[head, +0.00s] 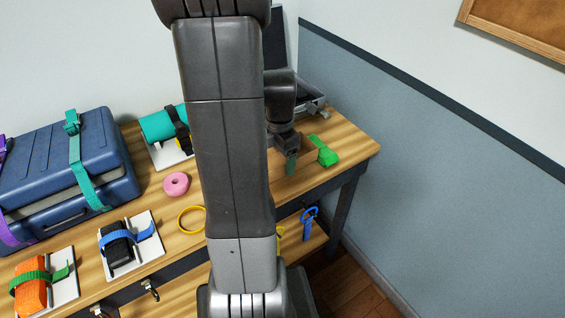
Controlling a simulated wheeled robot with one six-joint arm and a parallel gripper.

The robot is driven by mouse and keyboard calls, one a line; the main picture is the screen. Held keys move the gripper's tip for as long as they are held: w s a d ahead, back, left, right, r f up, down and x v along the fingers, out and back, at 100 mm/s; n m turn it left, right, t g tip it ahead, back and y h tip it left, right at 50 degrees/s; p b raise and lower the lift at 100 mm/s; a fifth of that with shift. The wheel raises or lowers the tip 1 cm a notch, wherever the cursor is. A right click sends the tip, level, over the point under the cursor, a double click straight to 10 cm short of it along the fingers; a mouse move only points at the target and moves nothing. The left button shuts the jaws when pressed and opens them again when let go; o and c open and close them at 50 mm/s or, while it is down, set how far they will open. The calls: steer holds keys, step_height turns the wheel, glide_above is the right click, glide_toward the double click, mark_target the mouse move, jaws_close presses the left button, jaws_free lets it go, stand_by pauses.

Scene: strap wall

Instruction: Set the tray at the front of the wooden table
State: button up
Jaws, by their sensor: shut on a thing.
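My gripper (289,155) is at the right part of the wooden table (336,163), partly hidden behind my arm. It points down and is shut on what looks like a dark green strap piece, beside a small brown box (308,146). A bright green strap (325,152) lies at the box's right side. A grey, tray-like thing (314,104) stands at the back right of the table; its left part is hidden. White trays bear an orange bundle (30,292), a black bundle (118,247) and a teal roll (158,126), each with a strap.
A blue suitcase (60,165) with teal and purple straps fills the table's left. A pink ring (176,184) and a yellow ring (190,220) lie in the middle. A blue strap (309,219) hangs below the front edge. Walls close the back and right.

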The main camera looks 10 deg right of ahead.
mark_target(280, 163)
steer(key=shift+o, duration=0.2)
step_height(280, 163, down, 3)
steer(key=shift+f, duration=0.15)
steer(key=shift+s+f, duration=0.1)
steer(key=shift+f, duration=0.2)
steer(key=shift+c, duration=0.9)
steer(key=o, duration=1.1)
steer(key=shift+o, duration=0.2)
step_height(280, 163, up, 12)
